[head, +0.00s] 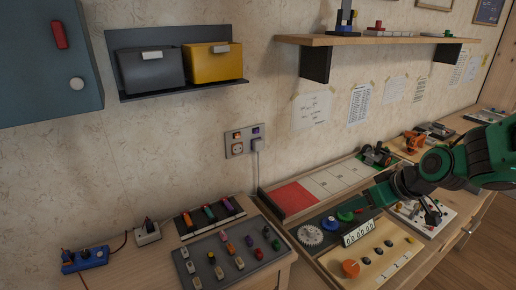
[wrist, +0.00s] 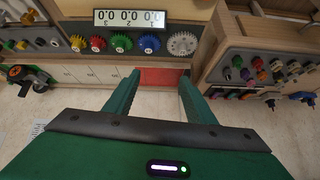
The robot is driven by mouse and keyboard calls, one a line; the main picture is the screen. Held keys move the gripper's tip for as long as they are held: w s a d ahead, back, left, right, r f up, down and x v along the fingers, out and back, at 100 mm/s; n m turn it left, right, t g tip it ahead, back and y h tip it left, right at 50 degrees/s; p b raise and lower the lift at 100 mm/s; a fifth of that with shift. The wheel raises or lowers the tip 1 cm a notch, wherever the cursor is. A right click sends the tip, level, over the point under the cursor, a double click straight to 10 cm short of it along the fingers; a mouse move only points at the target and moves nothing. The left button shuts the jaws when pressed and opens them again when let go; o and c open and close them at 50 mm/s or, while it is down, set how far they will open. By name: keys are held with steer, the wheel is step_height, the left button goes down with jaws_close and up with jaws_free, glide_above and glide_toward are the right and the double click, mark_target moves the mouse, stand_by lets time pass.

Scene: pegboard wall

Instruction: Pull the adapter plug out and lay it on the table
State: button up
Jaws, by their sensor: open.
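The adapter plug (head: 258,144) is a small pale block in the right part of a grey wall plate (head: 232,153), with a cord hanging down from it. My gripper (wrist: 158,76) is open, with nothing between its two green fingers in the wrist view. In the head view my arm reaches in from the right, over the benches and well to the right of the wall plate. The plug cannot be made out in the wrist view. The wooden table (head: 166,262) is below the wall plate, with bare wood at its front.
A grey board of coloured switches (head: 197,248), a dark rack (head: 188,226), a white socket (head: 147,234) and a blue block (head: 84,260) occupy the table. A gear and dial panel (head: 368,262) stands to the right. A shelf (head: 376,40) and wall bins (head: 150,69) are above.

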steer(key=w+a+r+n+t+y, duration=0.1)
steer(key=w+a+n+t+y, duration=0.2)
steer(key=a, duration=0.5)
steer(key=w+a+r+n+t+y, duration=0.1)
steer(key=w+a+r+y, duration=0.15)
steer(key=w+a, duration=0.5)
steer(key=m+t, duration=0.3)
steer(key=t, duration=0.2)
glide_toward(260, 147)
steer(key=shift+d, duration=0.1)
steer(key=shift+x, duration=4.45)
steer(key=shift+s, duration=0.1)
jaws_close()
steer(key=shift+v, duration=2.9)
